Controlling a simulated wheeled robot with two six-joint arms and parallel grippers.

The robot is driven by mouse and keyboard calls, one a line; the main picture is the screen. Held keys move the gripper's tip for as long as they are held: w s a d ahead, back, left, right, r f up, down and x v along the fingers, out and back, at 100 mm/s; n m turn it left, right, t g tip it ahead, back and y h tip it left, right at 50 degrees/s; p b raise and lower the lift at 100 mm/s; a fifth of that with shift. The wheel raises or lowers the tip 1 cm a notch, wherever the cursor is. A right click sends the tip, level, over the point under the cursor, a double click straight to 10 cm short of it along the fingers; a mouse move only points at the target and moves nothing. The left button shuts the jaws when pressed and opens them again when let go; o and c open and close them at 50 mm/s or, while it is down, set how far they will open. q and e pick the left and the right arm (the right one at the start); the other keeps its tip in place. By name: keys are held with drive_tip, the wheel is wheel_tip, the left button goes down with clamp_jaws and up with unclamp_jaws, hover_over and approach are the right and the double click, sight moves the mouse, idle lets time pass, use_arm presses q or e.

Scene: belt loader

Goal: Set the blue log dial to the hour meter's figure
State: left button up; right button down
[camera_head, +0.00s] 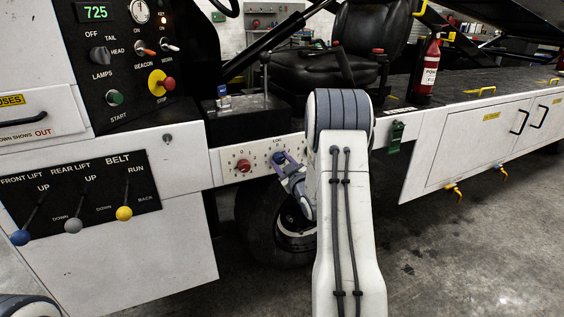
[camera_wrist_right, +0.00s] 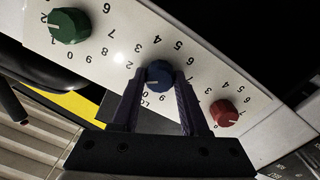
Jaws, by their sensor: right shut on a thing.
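The hour meter (camera_head: 95,13) is a green-lit display at upper left in the head view, reading 725. The blue log dial (camera_head: 278,157) is on a white strip of numbered dials below the seat. My right gripper (camera_head: 287,168) reaches it from the right. In the wrist view the blue dial (camera_wrist_right: 158,72) sits between the two fingers of my right gripper (camera_wrist_right: 157,88), which is shut on it. Figures ring the dial; its pointer setting is too small to read surely. My left gripper is out of view.
A red dial (camera_head: 243,165) is beside the blue one; a green dial (camera_wrist_right: 69,25) is on its other side in the wrist view. Blue, grey and yellow-knobbed levers (camera_head: 124,213) are at lower left. A red fire extinguisher (camera_head: 428,70) stands on the deck. My right arm hides part of the strip.

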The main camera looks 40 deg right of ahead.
drive_tip(key=shift+m+p, duration=0.3)
drive_tip(key=shift+m, duration=1.3)
drive_tip(key=shift+f, duration=0.1)
drive_tip(key=shift+c, duration=2.1)
unclamp_jaws()
drive_tip(key=p+v, duration=0.1)
drive_tip(key=v, duration=0.9)
drive_tip(key=shift+s, duration=0.3)
